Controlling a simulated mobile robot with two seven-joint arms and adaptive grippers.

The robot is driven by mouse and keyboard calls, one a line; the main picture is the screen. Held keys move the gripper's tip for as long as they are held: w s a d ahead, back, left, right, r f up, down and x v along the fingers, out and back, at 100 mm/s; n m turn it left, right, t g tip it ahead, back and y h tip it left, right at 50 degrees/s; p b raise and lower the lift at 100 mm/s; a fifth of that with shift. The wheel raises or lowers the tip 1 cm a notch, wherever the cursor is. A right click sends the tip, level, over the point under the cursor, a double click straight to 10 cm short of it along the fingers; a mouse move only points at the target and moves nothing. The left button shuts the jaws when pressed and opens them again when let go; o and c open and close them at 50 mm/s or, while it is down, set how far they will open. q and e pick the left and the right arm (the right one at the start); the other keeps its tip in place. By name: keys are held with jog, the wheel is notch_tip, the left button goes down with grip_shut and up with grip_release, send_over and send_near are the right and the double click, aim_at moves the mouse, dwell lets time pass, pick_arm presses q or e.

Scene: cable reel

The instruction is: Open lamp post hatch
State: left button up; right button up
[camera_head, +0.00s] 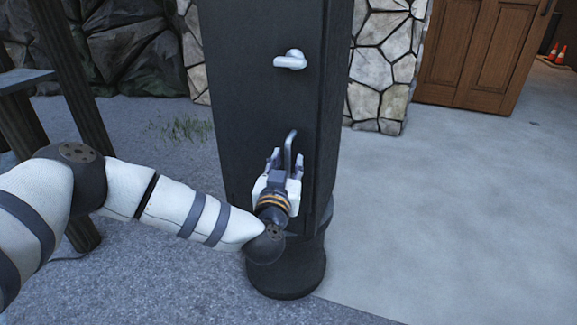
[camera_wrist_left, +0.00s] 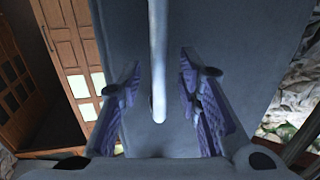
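The dark lamp post (camera_head: 238,105) stands upright in the middle of the head view, its flat hatch face towards me. A light grey turn latch (camera_head: 290,60) sits high on that face. A grey bar handle (camera_head: 291,138) sticks out lower down. My left gripper (camera_head: 285,162) is at this handle with its fingers apart. In the left wrist view the handle (camera_wrist_left: 158,60) runs down between the two open fingers (camera_wrist_left: 160,98), with a visible gap on each side. The hatch face looks closed; its seams are hard to make out. My right gripper is not in view.
A stone wall (camera_head: 375,60) and a wooden door (camera_head: 480,50) stand behind the post. Dark wooden beams (camera_head: 75,75) rise at the left. Orange cones (camera_head: 556,53) stand far right. The pale paving (camera_head: 460,200) right of the post is clear.

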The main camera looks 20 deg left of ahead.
pick_arm(q)
jog(key=shift+w+a, duration=0.1)
jog(key=shift+w, duration=0.35)
grip_shut()
jog(key=shift+s, duration=0.1)
